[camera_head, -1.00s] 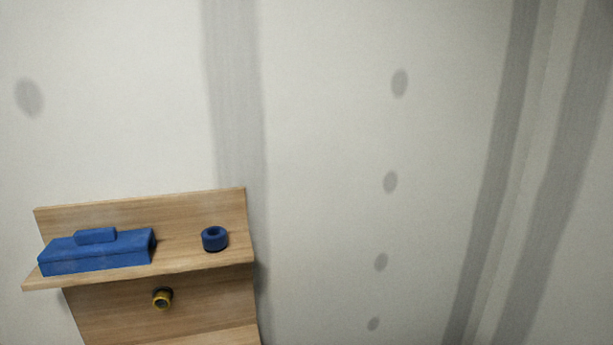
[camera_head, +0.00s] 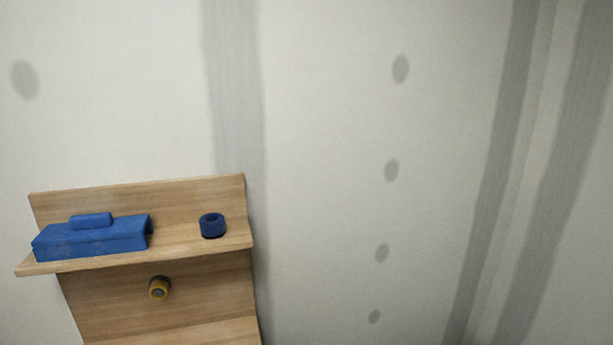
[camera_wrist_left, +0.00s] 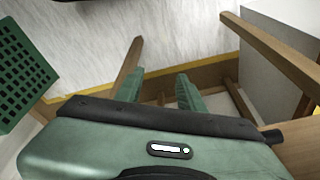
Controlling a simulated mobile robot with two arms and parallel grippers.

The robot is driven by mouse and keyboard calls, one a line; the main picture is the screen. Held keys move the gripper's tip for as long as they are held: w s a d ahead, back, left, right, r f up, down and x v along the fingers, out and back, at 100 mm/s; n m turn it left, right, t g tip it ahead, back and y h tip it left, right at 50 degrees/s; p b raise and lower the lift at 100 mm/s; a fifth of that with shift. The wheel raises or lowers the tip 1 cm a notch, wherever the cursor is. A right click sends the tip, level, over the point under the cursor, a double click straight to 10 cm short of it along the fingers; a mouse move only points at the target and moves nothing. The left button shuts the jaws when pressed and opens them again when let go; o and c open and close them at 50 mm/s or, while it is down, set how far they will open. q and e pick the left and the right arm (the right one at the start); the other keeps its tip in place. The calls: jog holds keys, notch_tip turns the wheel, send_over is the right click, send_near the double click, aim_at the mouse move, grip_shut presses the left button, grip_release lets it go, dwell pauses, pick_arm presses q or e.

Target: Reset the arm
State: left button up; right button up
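My left gripper (camera_wrist_left: 160,88) shows in the left wrist view, with its two green fingers spread apart. It is open, and nothing is visible between the fingers except the background behind them. Neither arm shows in the head view. My right gripper is out of sight in both current views.
A wooden shelf unit (camera_head: 185,200) stands against the pale wall in the head view. It carries a blue box-like tool (camera_head: 92,239) and a dark blue roll (camera_head: 212,225). A yellow-rimmed knob (camera_head: 159,288) sits below. Wooden bars (camera_wrist_left: 275,52) and a green grid (camera_wrist_left: 22,70) surround my left gripper.

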pick_arm(q)
jog(key=s+a+f+b, duration=0.1)
jog(key=s+f, duration=0.5)
jog(key=f, duration=0.3)
jog(key=s+a+f+g+b, duration=0.1)
jog(key=s+f+b, duration=0.1)
jog(key=s+f, duration=0.4)
jog(key=s+a+f+b, duration=0.1)
jog(key=s+f, duration=0.5)
jog(key=f, duration=0.6)
jog(key=shift+s+a+f+g+b, duration=0.15)
jog(key=shift+s+f+g+b, duration=0.2)
jog(key=shift+b, duration=0.25)
jog(key=shift+s+r, duration=0.1)
